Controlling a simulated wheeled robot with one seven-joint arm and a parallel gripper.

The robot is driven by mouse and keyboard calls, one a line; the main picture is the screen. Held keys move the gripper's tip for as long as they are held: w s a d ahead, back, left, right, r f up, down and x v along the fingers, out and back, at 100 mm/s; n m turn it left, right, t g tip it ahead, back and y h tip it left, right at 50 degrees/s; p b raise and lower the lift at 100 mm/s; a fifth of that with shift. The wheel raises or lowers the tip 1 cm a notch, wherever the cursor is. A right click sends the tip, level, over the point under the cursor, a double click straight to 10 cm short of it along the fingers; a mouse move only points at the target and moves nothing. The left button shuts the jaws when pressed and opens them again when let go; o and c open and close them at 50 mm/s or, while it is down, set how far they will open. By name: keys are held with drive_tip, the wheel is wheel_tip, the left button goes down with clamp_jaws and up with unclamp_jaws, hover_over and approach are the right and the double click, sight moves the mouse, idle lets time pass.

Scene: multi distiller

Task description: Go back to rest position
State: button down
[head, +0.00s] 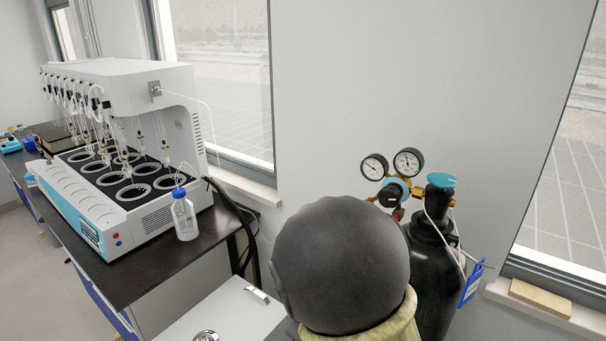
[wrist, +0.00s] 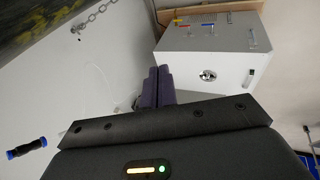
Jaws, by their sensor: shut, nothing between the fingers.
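My gripper (wrist: 158,78) shows in the wrist view as two dark purple fingers side by side. They are shut with nothing between them. Beyond and to the right of the fingers is a white cabinet with a round latch (wrist: 208,75); the fingers appear apart from it. In the head view a dark rounded link of my own arm fills the lower middle, and my gripper is hidden there.
A white multi distiller (head: 150,200) stands on a dark bench (head: 150,270) at left, with a capped bottle (head: 185,218) beside it. A black gas cylinder (head: 432,275) with gauges (head: 407,162) stands right of my arm. A chain (wrist: 95,17) hangs on the wall.

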drive_tip(key=s+d+r+m+g, duration=0.1)
drive_tip(key=s+d+r+m, duration=0.1)
drive_tip(key=s+d+m, duration=0.3)
drive_tip(key=s+d+r+m+g, duration=0.1)
drive_tip(key=s+d+r+m, duration=0.1)
drive_tip(key=s+d+m, duration=0.4)
drive_tip(key=d, duration=0.2)
drive_tip(key=shift+s+d+r+y, duration=0.2)
drive_tip(key=shift+d+r+y, duration=0.1)
drive_tip(key=shift+r, duration=0.05)
idle(0.8)
